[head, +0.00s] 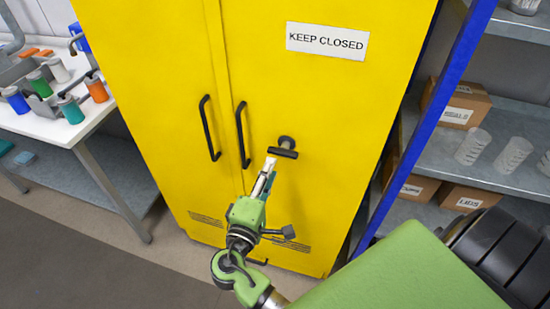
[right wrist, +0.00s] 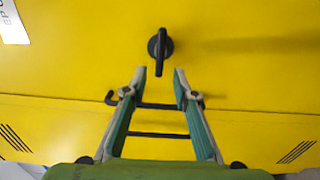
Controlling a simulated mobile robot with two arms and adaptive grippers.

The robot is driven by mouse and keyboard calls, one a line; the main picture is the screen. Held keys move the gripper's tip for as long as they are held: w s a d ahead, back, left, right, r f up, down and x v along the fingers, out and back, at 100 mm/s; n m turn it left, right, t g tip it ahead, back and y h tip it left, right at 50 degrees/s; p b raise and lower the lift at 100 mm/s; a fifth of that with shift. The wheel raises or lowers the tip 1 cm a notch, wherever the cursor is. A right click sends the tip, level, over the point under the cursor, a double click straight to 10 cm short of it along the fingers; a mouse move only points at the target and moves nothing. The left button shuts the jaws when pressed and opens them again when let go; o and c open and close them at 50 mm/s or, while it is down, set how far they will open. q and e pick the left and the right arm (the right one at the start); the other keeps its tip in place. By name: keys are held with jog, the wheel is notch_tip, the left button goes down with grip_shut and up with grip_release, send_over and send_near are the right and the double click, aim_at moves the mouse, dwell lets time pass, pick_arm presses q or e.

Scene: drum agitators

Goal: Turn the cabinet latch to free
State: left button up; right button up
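The cabinet latch (head: 284,152) is a dark T-shaped handle on the right door of the yellow cabinet (head: 340,105). Its bar lies nearly level in the head view. My right gripper (head: 270,165) is just below the latch, with its fingers pointing up toward it. In the right wrist view, the latch (right wrist: 160,48) is straight ahead and my right gripper (right wrist: 159,74) is open. The lower end of the bar shows between the two fingertips, with a gap on both sides. The depth between them is hard to judge. My left gripper is out of view.
Two black door handles (head: 242,135) stand left of the latch. A "KEEP CLOSED" sign (head: 327,41) is above it. A white table (head: 95,113) with coloured containers is at the left. Grey shelves (head: 500,170) with boxes and glass jars are at the right, behind a blue post (head: 425,130).

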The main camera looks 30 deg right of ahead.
jog(key=shift+v, duration=2.05)
